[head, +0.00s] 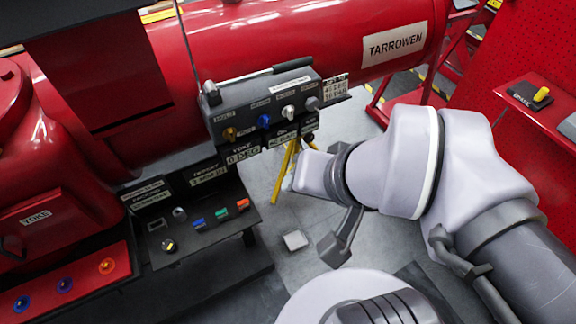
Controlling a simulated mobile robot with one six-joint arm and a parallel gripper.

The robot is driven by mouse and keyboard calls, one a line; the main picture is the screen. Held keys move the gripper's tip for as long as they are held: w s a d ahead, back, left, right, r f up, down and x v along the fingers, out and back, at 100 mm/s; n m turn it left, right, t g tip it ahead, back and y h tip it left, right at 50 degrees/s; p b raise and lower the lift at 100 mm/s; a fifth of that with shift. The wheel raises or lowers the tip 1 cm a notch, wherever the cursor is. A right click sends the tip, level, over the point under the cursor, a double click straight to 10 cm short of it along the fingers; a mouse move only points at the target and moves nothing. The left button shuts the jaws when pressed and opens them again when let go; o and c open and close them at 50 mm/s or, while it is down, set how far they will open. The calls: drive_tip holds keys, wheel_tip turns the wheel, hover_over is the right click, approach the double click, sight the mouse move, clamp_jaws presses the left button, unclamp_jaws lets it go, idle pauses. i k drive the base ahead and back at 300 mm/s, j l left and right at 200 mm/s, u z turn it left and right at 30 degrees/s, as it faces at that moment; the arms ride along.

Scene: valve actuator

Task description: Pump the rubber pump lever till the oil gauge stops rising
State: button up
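A lever (245,78) with a metal rod and a black grip lies along the top of the dark control box (222,118). The grip points right, and the lever looks low, close to the box. I cannot tell for sure that this is the rubber pump lever. No oil gauge can be clearly made out; small display plates, one reading 0 DEG (243,155), hang below the box. My gripper end (312,173) is right of and below the box, apart from the lever. Its fingers cannot be made out.
A red cylinder (300,35) marked TARROWEN runs behind the box. A lower dark panel (165,235) with coloured switches stands at the left, beside a red button panel (65,285). Yellow legs (283,170) show near my wrist. A red bench (535,100) is at the right.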

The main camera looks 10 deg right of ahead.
sight(286, 67)
drive_tip(key=i+l+z, duration=0.1)
drive_tip(key=i, duration=1)
